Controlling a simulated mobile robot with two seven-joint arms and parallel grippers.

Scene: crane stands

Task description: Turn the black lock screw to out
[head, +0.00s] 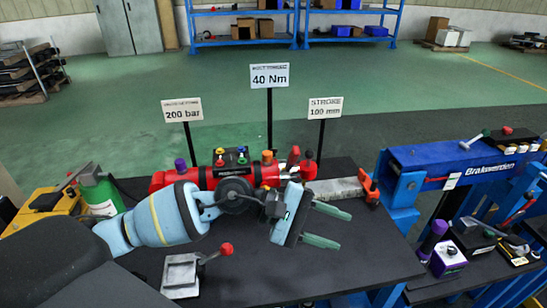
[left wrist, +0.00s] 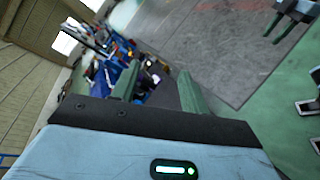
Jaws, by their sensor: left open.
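My left gripper (head: 326,227) is open and empty. It points right above the front right part of the dark bench (head: 370,265), and its two green fingers also show in the left wrist view (left wrist: 160,95). The red cylinder unit (head: 160,181) lies on the bench behind my left arm, which hides part of it. I cannot pick out the black lock screw for certain.
Signs on thin posts, including the 40 Nm sign (head: 270,76), rise behind the cylinder. A metal block with a red-knobbed lever (head: 182,274) stands at the bench front. A purple box (head: 447,260) is on the right-hand table. Open green floor lies behind.

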